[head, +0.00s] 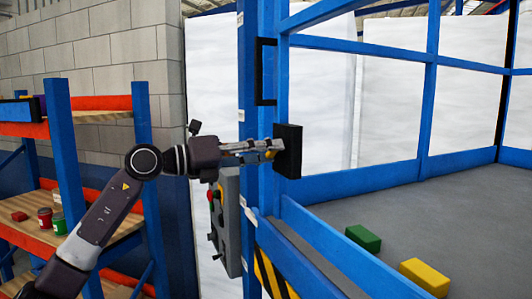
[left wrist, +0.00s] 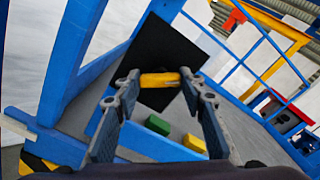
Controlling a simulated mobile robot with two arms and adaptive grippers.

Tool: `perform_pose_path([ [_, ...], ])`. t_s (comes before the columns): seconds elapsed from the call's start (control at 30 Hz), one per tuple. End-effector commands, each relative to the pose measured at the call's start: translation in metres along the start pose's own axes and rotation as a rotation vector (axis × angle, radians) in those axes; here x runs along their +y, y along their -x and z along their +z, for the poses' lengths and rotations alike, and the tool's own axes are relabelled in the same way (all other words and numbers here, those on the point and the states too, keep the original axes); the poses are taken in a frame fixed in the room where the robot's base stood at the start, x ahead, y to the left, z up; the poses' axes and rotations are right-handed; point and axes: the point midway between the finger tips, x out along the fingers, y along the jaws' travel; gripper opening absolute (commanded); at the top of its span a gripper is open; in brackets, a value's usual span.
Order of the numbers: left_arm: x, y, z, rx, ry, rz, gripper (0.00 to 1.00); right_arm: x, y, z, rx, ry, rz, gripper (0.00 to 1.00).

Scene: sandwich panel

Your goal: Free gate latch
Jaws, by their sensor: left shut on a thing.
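The gate latch shows as a black plate (head: 289,150) on the blue gate post, with a small yellow latch handle (head: 269,155) in front of it. My left gripper (head: 274,149) reaches in from the left and is shut on the yellow handle. In the left wrist view the yellow handle (left wrist: 160,80) lies crosswise between both fingertips, in front of the black plate (left wrist: 158,45). The fingers partly hide the handle in the head view. My right gripper is in neither view.
A black vertical pull handle (head: 265,72) is on the blue frame above. A grey control box (head: 229,225) with buttons hangs below my wrist. Green (head: 363,238) and yellow (head: 424,277) blocks lie on the grey floor behind the frame. A blue rack (head: 66,150) stands left.

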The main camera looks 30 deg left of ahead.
Motion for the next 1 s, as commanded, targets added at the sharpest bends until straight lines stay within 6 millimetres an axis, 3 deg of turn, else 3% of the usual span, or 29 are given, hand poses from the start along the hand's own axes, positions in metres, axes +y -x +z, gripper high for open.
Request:
perform_pose_path([
  [0.37, 0.001, 0.0, -0.001, 0.0, -0.082, 0.002, 0.13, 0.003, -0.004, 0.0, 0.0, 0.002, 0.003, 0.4],
  [1.0, 0.001, 0.0, 0.0, 0.0, -0.54, 0.0, 0.13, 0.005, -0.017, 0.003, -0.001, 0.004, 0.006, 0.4],
])
